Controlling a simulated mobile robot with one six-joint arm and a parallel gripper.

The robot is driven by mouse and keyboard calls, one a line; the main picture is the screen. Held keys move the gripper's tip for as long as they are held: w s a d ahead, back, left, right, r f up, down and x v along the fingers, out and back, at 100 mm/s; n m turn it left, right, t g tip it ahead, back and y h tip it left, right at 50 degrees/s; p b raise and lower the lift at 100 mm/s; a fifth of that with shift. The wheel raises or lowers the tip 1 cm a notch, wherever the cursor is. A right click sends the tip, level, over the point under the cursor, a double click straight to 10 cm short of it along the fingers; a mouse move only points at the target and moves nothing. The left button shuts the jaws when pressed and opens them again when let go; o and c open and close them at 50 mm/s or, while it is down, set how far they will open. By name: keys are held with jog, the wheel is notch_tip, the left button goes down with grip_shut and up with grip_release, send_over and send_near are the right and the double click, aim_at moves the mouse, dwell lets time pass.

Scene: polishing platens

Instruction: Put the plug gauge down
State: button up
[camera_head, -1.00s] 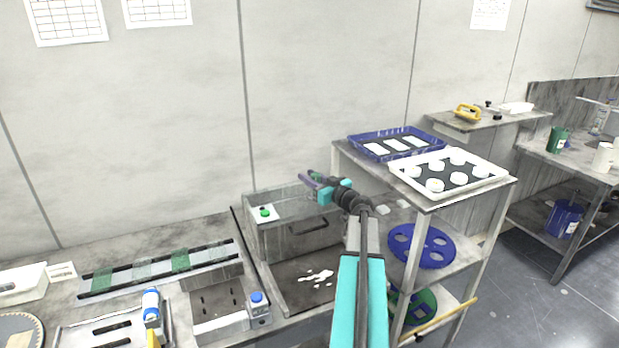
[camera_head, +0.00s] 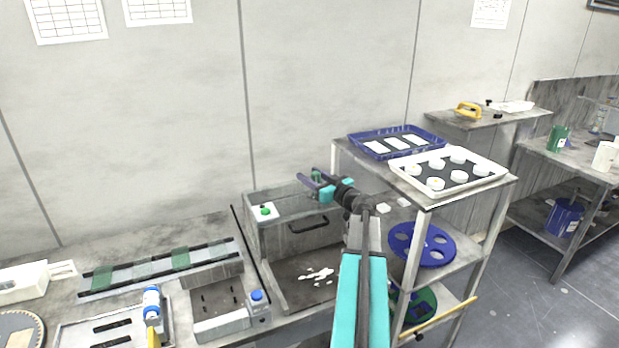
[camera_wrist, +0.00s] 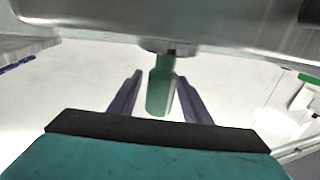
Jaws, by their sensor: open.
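The plug gauge (camera_wrist: 160,88) shows in the wrist view as a green cylindrical handle with a dark collar at its upper end in the picture. The collar meets a grey metal surface (camera_wrist: 220,22) there. My gripper (camera_wrist: 158,76) is open, its two purple fingers on either side of the handle with a gap visible on each side. In the head view my gripper (camera_head: 318,187) is over the back right of the grey metal box (camera_head: 285,238), and the green handle (camera_head: 316,174) shows small at the fingers. The gauge's lower part is hidden in the head view.
A grey shelf cart stands close to the right of my arm, carrying a blue tray (camera_head: 372,136) and a white tray (camera_head: 408,176) with round white pieces. A panel with a green button (camera_head: 265,211) is on the box's left. The wall is behind.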

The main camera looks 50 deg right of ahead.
jog(key=s, duration=0.3)
jog(key=s+a+b, duration=0.1)
jog(key=s, duration=0.3)
jog(key=s+b, duration=0.1)
jog(key=s, duration=0.3)
jog(key=shift+s+a, duration=0.2)
jog(key=shift+s, duration=0.1)
dwell(0.4)
